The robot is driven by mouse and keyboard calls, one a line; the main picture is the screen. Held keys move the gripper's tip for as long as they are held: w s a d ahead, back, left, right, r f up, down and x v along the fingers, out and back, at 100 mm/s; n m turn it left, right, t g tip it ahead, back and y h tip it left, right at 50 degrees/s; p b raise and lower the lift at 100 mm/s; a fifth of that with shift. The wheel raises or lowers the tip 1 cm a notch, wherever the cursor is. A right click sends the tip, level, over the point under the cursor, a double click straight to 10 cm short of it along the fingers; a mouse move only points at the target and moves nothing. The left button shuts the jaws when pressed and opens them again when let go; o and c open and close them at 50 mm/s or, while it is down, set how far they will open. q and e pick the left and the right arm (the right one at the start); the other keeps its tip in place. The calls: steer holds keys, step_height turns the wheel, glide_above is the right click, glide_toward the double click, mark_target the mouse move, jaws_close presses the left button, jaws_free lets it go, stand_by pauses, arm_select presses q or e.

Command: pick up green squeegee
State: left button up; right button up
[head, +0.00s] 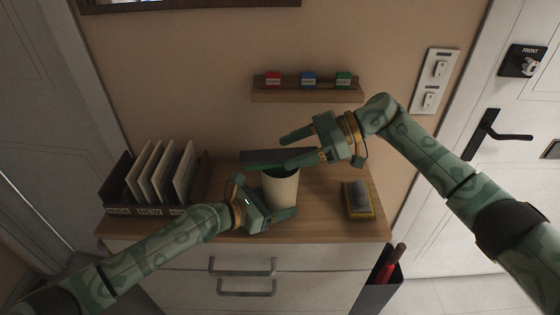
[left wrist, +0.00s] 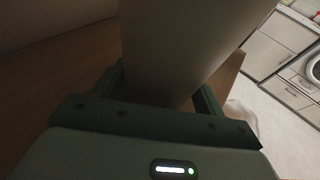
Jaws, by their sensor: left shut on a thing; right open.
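A cream cup (head: 281,190) stands on the wooden cabinet top, and its wall fills the upper middle of the left wrist view (left wrist: 185,45). My left gripper (head: 264,198) is shut on the cup, one finger on each side. A dark green bar, which looks like the head of the green squeegee (head: 262,159), lies across the cup's mouth; any handle is hidden in the cup. My right gripper (head: 285,151) is open at the bar's right end, one finger above it and one beside it. I cannot tell whether they touch.
A rack of upright panels (head: 160,172) stands at the left of the cabinet top (head: 325,205). A grey and yellow block (head: 357,199) lies at the right. A wall shelf (head: 308,94) with small coloured boxes is behind. A dark bin (head: 377,290) stands beside the cabinet.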

steer(key=shift+a+f, duration=0.2)
steer(key=shift+a, duration=0.3)
steer(key=c, duration=1.2)
steer(key=shift+o, duration=0.2)
steer(key=shift+r, duration=0.1)
arm_select(q)
steer(key=o, duration=0.9)
steer(key=shift+c, duration=0.2)
arm_select(e)
step_height(320, 180, up, 10)
